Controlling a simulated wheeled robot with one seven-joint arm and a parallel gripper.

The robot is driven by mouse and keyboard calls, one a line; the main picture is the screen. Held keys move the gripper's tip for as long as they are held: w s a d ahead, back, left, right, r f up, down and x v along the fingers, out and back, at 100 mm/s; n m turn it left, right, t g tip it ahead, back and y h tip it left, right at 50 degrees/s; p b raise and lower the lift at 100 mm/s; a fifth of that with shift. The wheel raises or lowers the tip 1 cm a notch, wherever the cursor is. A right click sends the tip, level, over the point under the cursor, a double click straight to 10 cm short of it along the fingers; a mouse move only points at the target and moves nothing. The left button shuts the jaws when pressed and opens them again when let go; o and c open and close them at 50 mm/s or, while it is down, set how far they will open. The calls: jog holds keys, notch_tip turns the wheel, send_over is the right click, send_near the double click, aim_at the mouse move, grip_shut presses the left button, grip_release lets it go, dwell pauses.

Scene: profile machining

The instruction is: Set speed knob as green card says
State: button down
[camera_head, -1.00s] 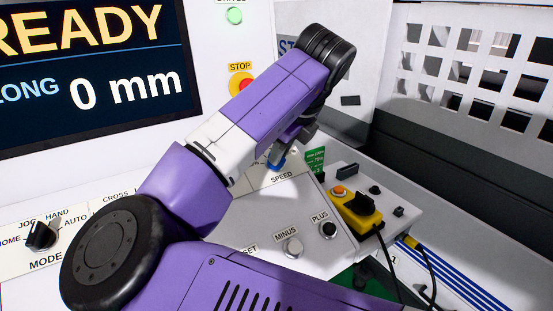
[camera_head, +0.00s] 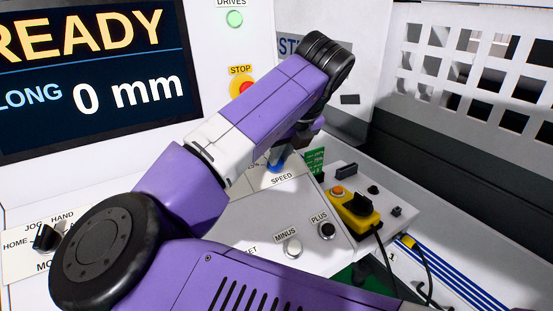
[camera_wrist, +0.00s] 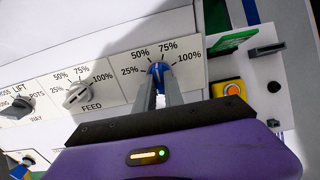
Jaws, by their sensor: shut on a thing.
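The blue speed knob (camera_wrist: 158,69) sits on the sloped panel, with 25%, 50%, 75% and 100% marked around it. In the wrist view its pale mark points up, roughly between 50% and 75%; the exact setting is hard to tell. My gripper (camera_wrist: 159,78) is shut on the knob, one finger on each side. In the head view the knob (camera_head: 276,167) shows only in part beneath my arm, above the SPEED label. The green card (camera_head: 315,161) stands just right of it; its small text is unclear now. In the wrist view the card (camera_wrist: 232,40) is steeply slanted.
The grey FEED knob (camera_wrist: 78,97) is left of the speed knob. A yellow box (camera_head: 356,211) with an orange button and cable is to the right. MINUS (camera_head: 292,248) and PLUS (camera_head: 327,231) buttons are below. A STOP button (camera_head: 245,88) is on the upright panel.

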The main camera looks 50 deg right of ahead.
jog(key=shift+r+m+p, duration=0.15)
jog(key=shift+m+p, duration=0.3)
jog(key=shift+m, duration=0.25)
jog(key=m+p, duration=0.1)
jog(key=m, duration=0.1)
jog(key=shift+m, duration=0.3)
jog(key=c, duration=1.3)
grip_release()
jog(key=p+v, duration=0.5)
jog(key=v, duration=0.1)
jog(key=shift+s+r+p, duration=0.25)
jog(key=shift+r+p, duration=0.05)
